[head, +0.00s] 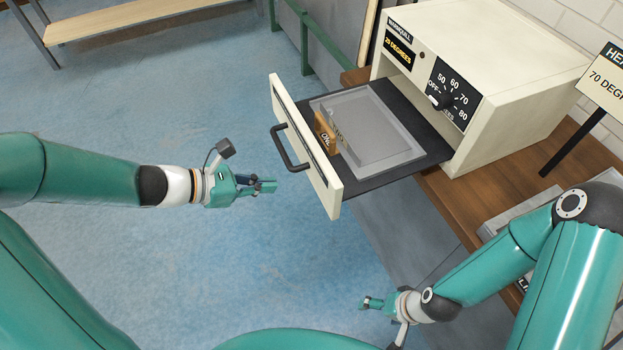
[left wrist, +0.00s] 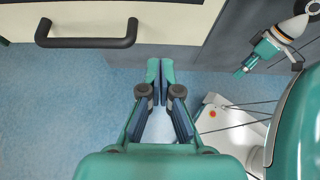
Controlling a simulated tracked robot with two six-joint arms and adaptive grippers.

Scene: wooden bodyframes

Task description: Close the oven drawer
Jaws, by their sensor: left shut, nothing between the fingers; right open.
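The oven (head: 490,65) is a cream box with a dial, standing on a wooden bench. Its drawer (head: 330,190) is pulled out toward the left, with a cream front and a black handle (head: 283,150). A grey tray (head: 400,153) with a small brown wooden piece (head: 325,130) lies in the drawer. My left gripper (head: 272,187) is shut and empty, just left of the drawer front and apart from it. In the left wrist view the handle (left wrist: 85,42) is up and left of the shut fingers (left wrist: 160,65). My right gripper (head: 366,303) is open, low, in front of the bench.
A sign on a black post (head: 605,85) stands right of the oven. Green rails (head: 305,40) are behind the drawer. A low wooden bench (head: 130,18) is at the far left. The blue floor (head: 150,110) left of the drawer is clear.

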